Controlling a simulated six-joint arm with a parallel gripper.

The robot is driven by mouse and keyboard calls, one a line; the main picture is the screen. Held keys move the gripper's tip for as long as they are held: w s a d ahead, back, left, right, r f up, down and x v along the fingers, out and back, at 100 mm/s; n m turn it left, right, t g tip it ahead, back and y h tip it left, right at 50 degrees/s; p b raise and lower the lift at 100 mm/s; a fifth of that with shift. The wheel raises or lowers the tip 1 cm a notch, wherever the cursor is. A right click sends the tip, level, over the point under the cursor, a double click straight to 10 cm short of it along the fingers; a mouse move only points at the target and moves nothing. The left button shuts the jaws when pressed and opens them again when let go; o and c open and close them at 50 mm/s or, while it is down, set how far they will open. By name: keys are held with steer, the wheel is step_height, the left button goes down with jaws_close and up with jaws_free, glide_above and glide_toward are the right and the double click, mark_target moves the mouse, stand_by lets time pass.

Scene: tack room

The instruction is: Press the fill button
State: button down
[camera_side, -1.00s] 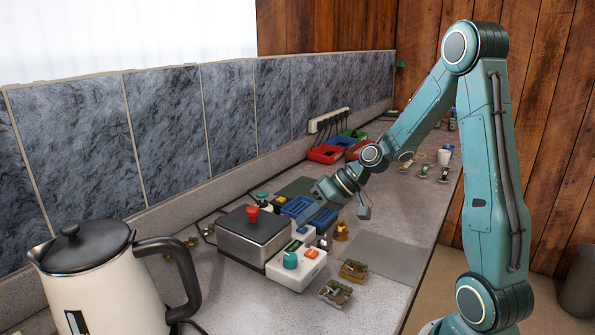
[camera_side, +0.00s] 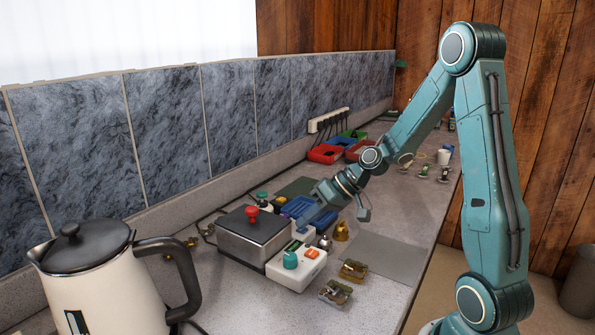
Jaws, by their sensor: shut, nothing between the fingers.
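My gripper (camera_side: 303,223) is shut and empty. The white box carries a teal knob (camera_side: 290,260) and an orange button (camera_side: 312,253). The grey box has a red mushroom button (camera_side: 252,212). A green-topped button (camera_side: 262,195) stands behind it. No label is readable, so I cannot tell which is the fill button. I cannot tell whether my fingertips touch anything.
A cream kettle (camera_side: 100,278) stands at the front left. A brass bell-shaped piece (camera_side: 341,232), brass buckles (camera_side: 353,270) and a grey mat (camera_side: 385,260) lie on the right. Red bins (camera_side: 325,153) and a power strip (camera_side: 328,120) are farther back.

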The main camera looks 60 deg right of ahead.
mark_target(307, 229)
steer(key=shift+r, duration=0.65)
steer(key=shift+r, duration=0.1)
stand_by(0.3)
steer(key=shift+r, duration=2.9)
steer(key=s+a+r+h, duration=0.1)
steer(key=s+a, duration=0.2)
steer(key=s, duration=0.4)
steer(key=s+a+r+n+g+h, duration=0.1)
steer(key=s+a+r+h, duration=0.1)
steer(key=s, duration=0.5)
steer(key=s+a+r+h, duration=0.2)
steer(key=s+a, duration=0.2)
steer(key=s, duration=0.2)
steer(key=shift+s+a+n+g, duration=0.2)
steer(key=shift+s+n+g, duration=0.2)
